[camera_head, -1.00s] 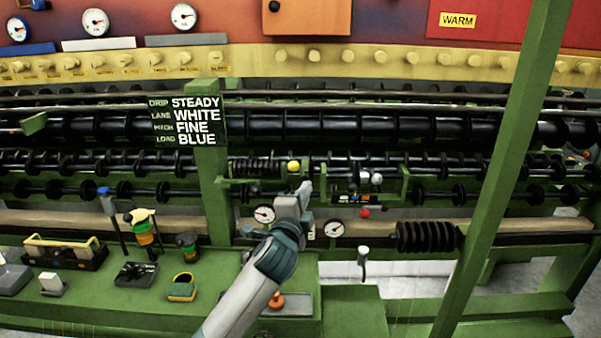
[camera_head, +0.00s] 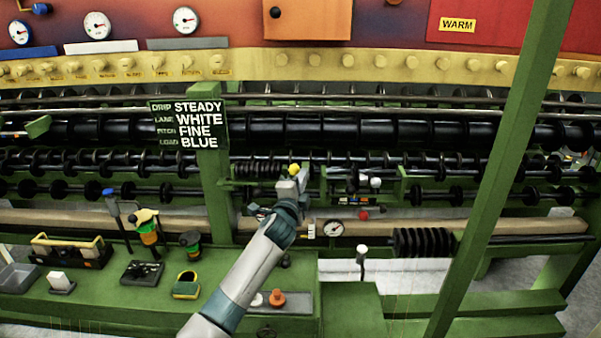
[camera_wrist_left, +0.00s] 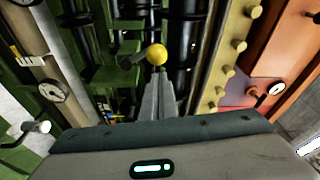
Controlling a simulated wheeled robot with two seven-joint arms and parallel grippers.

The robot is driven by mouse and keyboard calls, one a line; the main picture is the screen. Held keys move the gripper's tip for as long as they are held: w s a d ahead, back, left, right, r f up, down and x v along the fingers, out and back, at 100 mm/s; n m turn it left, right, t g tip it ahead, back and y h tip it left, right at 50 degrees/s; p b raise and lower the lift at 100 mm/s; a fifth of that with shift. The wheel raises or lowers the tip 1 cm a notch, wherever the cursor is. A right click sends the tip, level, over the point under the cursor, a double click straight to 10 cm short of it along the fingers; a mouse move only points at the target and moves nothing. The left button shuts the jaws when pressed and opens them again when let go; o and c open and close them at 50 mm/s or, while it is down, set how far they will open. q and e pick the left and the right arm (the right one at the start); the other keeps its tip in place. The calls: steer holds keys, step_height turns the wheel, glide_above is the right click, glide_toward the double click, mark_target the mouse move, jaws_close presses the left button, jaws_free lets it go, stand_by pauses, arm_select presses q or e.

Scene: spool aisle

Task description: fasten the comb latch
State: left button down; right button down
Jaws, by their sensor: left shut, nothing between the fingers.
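A yellow ball knob (camera_head: 294,169) sits on the green machine frame, beside a black ribbed roller section (camera_head: 258,170). I cannot tell for certain whether this knob belongs to the comb latch. My left gripper (camera_head: 299,175) is at the knob, its fingers shut and empty. In the left wrist view, the yellow knob (camera_wrist_left: 157,54) stands just beyond the tips of the shut fingers (camera_wrist_left: 158,80), with a dark stem to its left. Whether the tips touch it is unclear. My right gripper is not in view.
A sign (camera_head: 188,125) hangs on a green post left of my gripper. A red knob (camera_head: 363,215) and a gauge (camera_head: 334,229) sit lower right. A green diagonal beam (camera_head: 500,180) crosses the right side. Sponges and tools stand on the green bench (camera_head: 110,308).

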arm_select(q)
steer(key=shift+w+a, duration=0.15)
steer(key=shift+a, duration=0.15)
steer(key=shift+f, duration=0.1)
steer(key=a+f+n+t+y+b, duration=0.1)
steer(key=a+f+n+b, duration=0.3)
steer(key=n+b, duration=0.4)
steer(key=t+b, duration=0.1)
steer(key=b, duration=0.2)
steer(key=shift+a+n+b, duration=0.3)
steer(key=shift+n+b, duration=0.05)
steer(key=shift+n, duration=0.05)
stand_by(0.6)
steer(key=shift+f, duration=0.25)
stand_by(0.4)
